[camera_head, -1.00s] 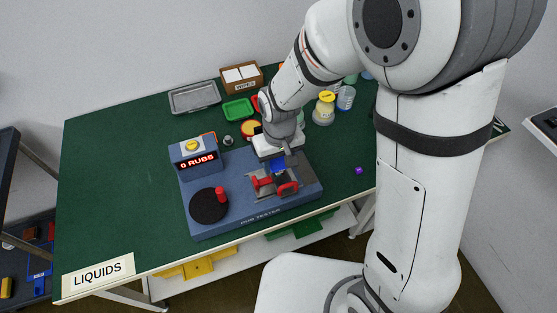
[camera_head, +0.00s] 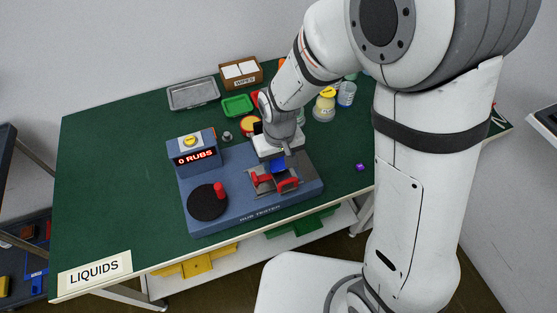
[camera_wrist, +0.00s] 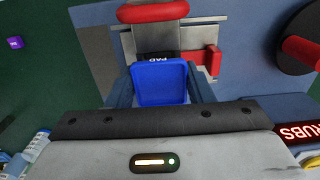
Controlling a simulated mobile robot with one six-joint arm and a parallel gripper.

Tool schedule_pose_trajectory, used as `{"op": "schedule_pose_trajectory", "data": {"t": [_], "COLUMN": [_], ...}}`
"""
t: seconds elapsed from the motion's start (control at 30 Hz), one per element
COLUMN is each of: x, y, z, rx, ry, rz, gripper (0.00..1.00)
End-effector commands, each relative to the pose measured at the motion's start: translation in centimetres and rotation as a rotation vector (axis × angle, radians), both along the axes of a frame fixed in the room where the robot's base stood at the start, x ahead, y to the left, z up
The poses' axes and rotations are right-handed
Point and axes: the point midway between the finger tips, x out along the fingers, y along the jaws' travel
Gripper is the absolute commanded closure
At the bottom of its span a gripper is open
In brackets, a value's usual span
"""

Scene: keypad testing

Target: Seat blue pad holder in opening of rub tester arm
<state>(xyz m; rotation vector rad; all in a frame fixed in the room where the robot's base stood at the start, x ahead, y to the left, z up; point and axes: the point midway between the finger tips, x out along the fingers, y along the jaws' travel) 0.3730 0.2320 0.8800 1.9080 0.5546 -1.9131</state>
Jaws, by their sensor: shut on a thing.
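The blue pad holder (camera_wrist: 160,82) is in my gripper (camera_wrist: 160,90), between the two fingers in the wrist view. In the head view the blue pad holder (camera_head: 278,167) shows just below my gripper (camera_head: 280,158). It is above or at the rub tester arm, close to the grey part marked PAD (camera_wrist: 157,57). The rub tester (camera_head: 240,205) is a blue-grey machine with red handles (camera_head: 287,186) on its right side. Whether the holder touches the opening is hidden by the holder and my fingers.
The tester has a black disc (camera_head: 207,202) with a red knob and a display box (camera_head: 194,157) reading 0 RUBS. A purple cube (camera_head: 361,167) lies to the right. Trays, jars and a wipes box (camera_head: 240,72) stand behind. The green table's left side (camera_head: 105,180) is clear.

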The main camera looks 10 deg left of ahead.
Motion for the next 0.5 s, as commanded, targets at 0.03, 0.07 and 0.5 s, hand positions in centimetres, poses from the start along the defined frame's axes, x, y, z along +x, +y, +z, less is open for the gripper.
{"op": "schedule_pose_trajectory", "data": {"t": [0.03, 0.07, 0.5], "x": [0.0, 0.0, -0.01], "y": [0.0, 0.0, 0.0], "z": [-0.14, -0.08, -0.05], "rx": [0.0, 0.0, 0.0], "ry": [0.0, 0.0, 0.0], "rz": [0.0, 0.0, 0.0], "gripper": [0.78, 0.51, 0.28]}}
